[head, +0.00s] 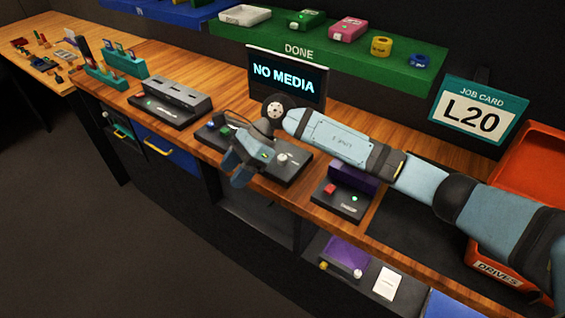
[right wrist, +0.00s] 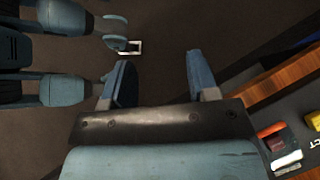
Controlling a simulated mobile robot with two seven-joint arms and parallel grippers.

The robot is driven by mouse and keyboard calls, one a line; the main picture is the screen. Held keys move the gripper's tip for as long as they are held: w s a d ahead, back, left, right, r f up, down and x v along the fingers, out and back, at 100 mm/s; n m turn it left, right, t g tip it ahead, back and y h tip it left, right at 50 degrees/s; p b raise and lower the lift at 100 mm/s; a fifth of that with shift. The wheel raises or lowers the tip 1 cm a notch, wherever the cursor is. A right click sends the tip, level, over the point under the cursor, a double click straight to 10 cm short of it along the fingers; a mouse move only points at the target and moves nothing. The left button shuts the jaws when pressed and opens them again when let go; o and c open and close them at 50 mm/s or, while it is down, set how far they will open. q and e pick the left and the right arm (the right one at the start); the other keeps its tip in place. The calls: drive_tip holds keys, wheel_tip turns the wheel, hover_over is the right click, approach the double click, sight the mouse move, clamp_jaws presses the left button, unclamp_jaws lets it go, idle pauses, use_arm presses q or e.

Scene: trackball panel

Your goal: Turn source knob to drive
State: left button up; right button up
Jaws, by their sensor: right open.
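A dark panel (head: 297,168) lies on the wooden bench below a screen (head: 288,77) reading "NO MEDIA". A small pale knob (head: 281,158) stands on the panel, just right of my right gripper; I cannot read its marking or setting. My right gripper (head: 234,171) is open and empty, above the panel's front edge, and hides part of the panel. In the right wrist view the fingers (right wrist: 152,82) are apart with only dark floor between them. My left gripper does not show in the head view.
A small device with a red button (head: 330,189) sits right of the panel, and a grey slotted device (head: 178,98) left of it. An orange drives bin (head: 540,150) stands far right. A green DONE shelf (head: 390,72) is behind. Open floor lies in front.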

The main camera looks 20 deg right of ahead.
drive_tip(key=w+d+r+n+t+h+b, duration=0.1)
drive_tip(key=w+d+r+n+t+h, duration=0.1)
drive_tip(key=w+d+h, duration=0.5)
drive_tip(key=t+h, duration=0.1)
drive_tip(key=h, duration=0.1)
approach(283, 157)
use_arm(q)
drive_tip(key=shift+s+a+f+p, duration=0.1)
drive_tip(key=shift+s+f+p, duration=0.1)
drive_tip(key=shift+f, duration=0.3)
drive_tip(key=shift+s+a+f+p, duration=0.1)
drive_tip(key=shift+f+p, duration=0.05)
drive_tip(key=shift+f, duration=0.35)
use_arm(e)
drive_tip(key=shift+n, duration=0.4)
wheel_tip(283, 157, down, 9)
drive_tip(key=shift+w+a+f, duration=0.1)
drive_tip(key=shift+a+f, duration=0.05)
drive_tip(key=shift+f, duration=0.1)
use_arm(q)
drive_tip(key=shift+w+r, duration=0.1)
use_arm(e)
drive_tip(key=shift+c, duration=0.4)
drive_tip(key=c, duration=0.8)
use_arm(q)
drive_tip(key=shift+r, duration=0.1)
use_arm(e)
drive_tip(key=shift+c, duration=0.2)
